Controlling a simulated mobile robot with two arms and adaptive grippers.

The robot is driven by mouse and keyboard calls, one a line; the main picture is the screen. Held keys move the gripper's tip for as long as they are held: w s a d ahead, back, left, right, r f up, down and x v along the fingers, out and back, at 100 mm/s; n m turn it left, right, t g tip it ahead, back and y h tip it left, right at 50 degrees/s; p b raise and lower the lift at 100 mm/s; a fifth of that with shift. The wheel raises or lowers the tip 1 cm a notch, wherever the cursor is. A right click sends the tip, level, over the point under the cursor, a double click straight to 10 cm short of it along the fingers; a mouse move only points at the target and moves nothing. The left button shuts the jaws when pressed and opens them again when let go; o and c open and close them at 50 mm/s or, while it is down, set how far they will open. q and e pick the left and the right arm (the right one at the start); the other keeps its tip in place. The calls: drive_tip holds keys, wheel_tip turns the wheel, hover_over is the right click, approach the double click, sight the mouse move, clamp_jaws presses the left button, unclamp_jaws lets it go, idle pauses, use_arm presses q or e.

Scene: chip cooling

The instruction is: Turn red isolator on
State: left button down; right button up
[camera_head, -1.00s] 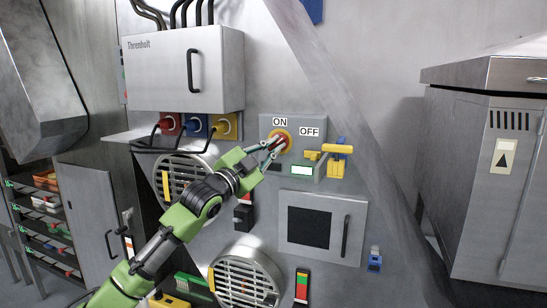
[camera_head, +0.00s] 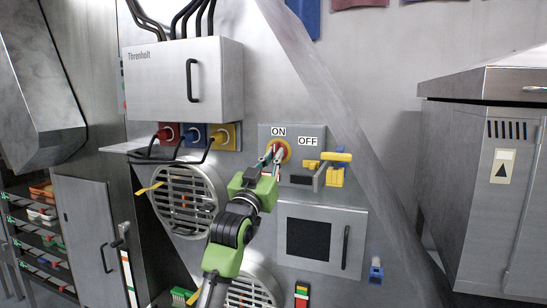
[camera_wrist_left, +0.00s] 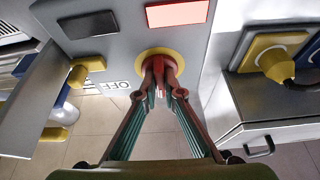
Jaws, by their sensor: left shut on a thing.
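The red isolator (camera_head: 283,151) is a red knob on a yellow ring, set in a grey panel (camera_head: 315,131) with ON and OFF labels. My left gripper (camera_head: 272,156) is shut on the knob. The left wrist view shows the fingers (camera_wrist_left: 159,80) closed around the red isolator (camera_wrist_left: 158,60), on its yellow ring. The fingers hide part of the knob, so its exact angle is hard to tell. In that view a red lamp (camera_wrist_left: 177,13) is lit and a second lamp (camera_wrist_left: 90,24) is dark. My right gripper is out of view.
Yellow handles (camera_head: 334,166) stick out right of the isolator. A grey box (camera_head: 184,79) hangs at upper left, above red, blue and yellow sockets (camera_head: 225,135) with black cables. A round vent (camera_head: 183,200) and a windowed door (camera_head: 322,240) sit below.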

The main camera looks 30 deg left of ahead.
use_arm(q)
drive_tip(key=shift+n+y, duration=0.4)
drive_tip(key=shift+n, duration=0.1)
drive_tip(key=c, duration=2.2)
unclamp_jaws()
drive_tip(key=shift+o, duration=0.2)
drive_tip(key=v, duration=1.2)
